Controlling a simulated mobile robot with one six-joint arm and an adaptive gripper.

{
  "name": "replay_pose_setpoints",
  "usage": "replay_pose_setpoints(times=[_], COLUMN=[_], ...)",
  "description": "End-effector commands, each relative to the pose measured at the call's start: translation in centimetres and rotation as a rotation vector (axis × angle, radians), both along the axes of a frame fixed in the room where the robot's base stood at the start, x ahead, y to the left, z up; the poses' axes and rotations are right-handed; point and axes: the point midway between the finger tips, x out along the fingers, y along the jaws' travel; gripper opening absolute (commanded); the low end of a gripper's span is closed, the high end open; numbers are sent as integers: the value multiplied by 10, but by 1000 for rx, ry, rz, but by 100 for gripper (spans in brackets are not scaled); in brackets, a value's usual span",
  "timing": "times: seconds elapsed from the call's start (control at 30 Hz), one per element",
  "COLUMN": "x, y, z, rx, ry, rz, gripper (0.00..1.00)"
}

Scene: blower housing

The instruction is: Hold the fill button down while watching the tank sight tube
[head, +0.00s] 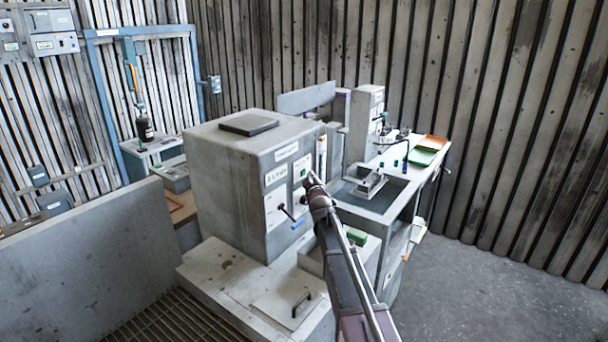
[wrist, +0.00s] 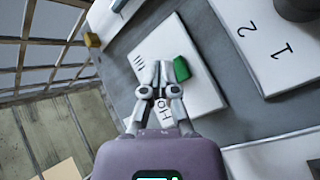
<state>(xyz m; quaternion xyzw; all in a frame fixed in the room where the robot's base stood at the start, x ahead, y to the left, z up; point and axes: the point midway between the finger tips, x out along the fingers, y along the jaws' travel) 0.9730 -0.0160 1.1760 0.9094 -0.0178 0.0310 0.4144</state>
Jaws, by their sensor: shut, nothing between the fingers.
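The grey tank housing (head: 235,175) stands in the middle of the head view, with a white panel on its right-hand face. A small green button (head: 304,172) shows on that panel. In the wrist view the green button (wrist: 181,69) sits on a white plate with lettering partly hidden by my fingers. My gripper (head: 311,181) is in front of this panel. In the wrist view my gripper (wrist: 157,68) is shut and empty, its tips just left of the button; I cannot tell whether they touch the plate. A narrow pale upright strip (head: 321,155), possibly the sight tube, is beside the panel; its level is unreadable.
A dark-handled lever (head: 287,213) sticks out below the panel. A label plate with numerals (wrist: 268,40) lies right of the button in the wrist view. A workbench (head: 395,185) with trays stands to the right. Open floor (head: 480,290) lies at the lower right.

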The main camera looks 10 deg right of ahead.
Motion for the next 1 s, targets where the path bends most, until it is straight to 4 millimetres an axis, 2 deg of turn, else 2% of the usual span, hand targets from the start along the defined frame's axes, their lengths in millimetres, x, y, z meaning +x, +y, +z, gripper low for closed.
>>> replay_pose_setpoints(times=[0.43, 1.0], x=[-3, -28], y=[-3, -28], z=[0, 0], rx=[0, 0], ry=[-1, -1], rz=[-1, -2], gripper=[0, 0])
